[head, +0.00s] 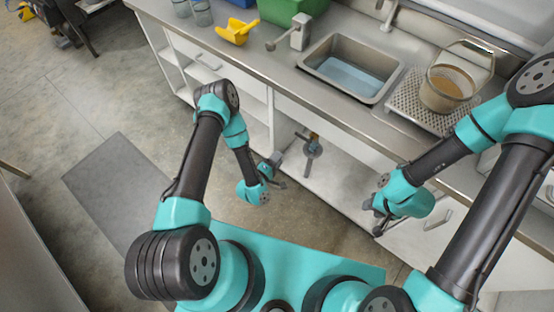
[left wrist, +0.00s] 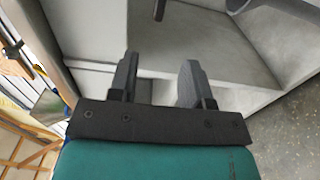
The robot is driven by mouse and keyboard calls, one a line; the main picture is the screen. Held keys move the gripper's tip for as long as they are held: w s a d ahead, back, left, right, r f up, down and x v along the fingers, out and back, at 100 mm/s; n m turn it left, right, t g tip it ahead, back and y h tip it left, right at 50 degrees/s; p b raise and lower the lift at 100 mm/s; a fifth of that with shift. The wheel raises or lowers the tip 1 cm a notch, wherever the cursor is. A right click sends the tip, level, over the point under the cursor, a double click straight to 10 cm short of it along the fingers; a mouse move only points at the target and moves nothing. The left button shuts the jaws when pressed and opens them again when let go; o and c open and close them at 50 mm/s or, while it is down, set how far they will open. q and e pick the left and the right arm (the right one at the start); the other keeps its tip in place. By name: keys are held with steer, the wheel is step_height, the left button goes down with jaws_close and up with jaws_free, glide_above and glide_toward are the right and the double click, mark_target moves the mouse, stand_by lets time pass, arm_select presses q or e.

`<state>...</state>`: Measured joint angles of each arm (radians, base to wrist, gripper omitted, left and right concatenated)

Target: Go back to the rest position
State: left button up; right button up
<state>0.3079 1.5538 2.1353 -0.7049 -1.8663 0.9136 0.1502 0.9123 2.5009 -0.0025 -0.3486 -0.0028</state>
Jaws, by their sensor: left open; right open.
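My left gripper (head: 277,172) hangs low in front of the open lower shelves of the counter, below the worktop's front edge. In the left wrist view its two fingers (left wrist: 160,80) stand apart with nothing between them. My right gripper (head: 377,218) is in front of the counter's white lower front on the right, also below the worktop. It is open, and I see nothing held in it. Both grippers are clear of the things on the worktop.
The steel counter (head: 290,84) carries a sink (head: 390,91) with water, a bucket (head: 437,97) on a perforated drainboard (head: 405,98), a yellow scoop (head: 237,31) and a green bin (head: 285,10). A valve (head: 312,147) shows under the counter. A grey mat (head: 115,190) lies on open floor at left.

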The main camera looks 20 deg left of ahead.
stand_by(0.3)
arm_select(q)
steer(key=s+a+r+m+g+y, duration=0.1)
steer(key=s+a+r+m+g, duration=0.2)
steer(key=s+r+m+g, duration=0.2)
steer(key=s+a+r+m+g+y, duration=0.2)
steer(key=s+a+r+m+g, duration=0.2)
steer(key=s+g, duration=0.5)
step_height(320, 180, up, 2)
steer(key=m+g, duration=0.1)
steer(key=m, duration=0.2)
steer(key=shift+s+g, duration=0.35)
steer(key=shift+g, duration=0.05)
